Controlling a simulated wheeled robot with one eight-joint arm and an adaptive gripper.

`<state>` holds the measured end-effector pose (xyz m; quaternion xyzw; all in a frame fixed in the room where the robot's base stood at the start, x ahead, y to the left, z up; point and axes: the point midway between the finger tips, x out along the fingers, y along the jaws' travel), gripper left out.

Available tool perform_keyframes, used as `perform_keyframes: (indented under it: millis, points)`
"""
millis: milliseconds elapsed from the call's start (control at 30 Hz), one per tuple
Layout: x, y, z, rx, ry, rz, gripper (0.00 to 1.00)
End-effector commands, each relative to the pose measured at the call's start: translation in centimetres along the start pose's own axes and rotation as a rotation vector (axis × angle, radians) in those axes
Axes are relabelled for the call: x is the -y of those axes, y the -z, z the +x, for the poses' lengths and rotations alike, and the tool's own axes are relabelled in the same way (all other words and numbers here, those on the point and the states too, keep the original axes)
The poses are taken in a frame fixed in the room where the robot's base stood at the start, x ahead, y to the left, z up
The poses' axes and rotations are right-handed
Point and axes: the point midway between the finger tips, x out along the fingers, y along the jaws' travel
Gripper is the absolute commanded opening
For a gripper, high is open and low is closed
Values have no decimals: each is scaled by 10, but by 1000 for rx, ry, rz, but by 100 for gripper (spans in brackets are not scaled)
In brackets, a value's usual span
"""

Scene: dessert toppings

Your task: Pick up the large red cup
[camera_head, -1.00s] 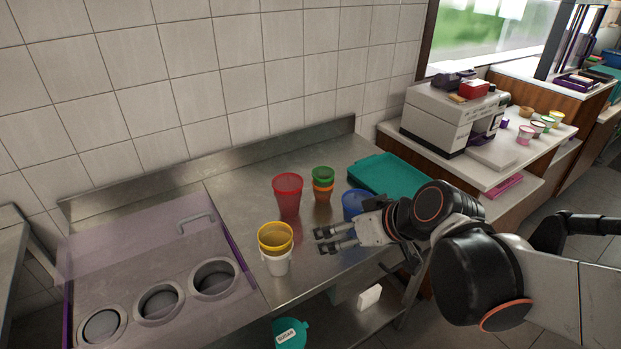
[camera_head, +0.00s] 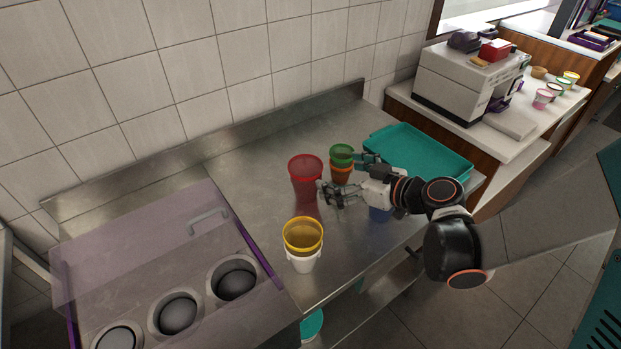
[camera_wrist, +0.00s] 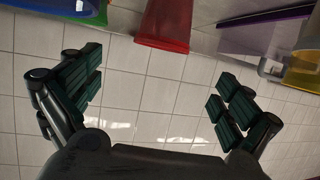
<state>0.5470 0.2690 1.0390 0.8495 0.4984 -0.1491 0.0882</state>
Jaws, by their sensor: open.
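The large red cup (camera_head: 305,180) stands upright on the steel counter in the head view, left of the green and orange cups. It also shows at the top middle of the wrist view (camera_wrist: 165,27), beyond and between my two fingers. My gripper (camera_head: 342,180) is open and empty, just right of the red cup. One finger is near the cup's right side; the head view does not show clearly whether they touch. In the wrist view the open fingers (camera_wrist: 156,95) are spread wide with wall tiles showing between them.
A green cup (camera_head: 341,152) stacked with an orange one (camera_head: 341,173) stands close behind my gripper. A yellow cup (camera_head: 303,233) over a white one is in front. A blue cup (camera_head: 380,213) is mostly hidden by my arm. A teal tray (camera_head: 440,163) lies right; bare counter lies left.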

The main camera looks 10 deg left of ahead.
Motion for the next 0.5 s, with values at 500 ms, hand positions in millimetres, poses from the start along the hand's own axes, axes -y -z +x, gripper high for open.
perform_keyframes:
  millis: [500]
  points:
    - [0,-1,69,1,0,1,98]
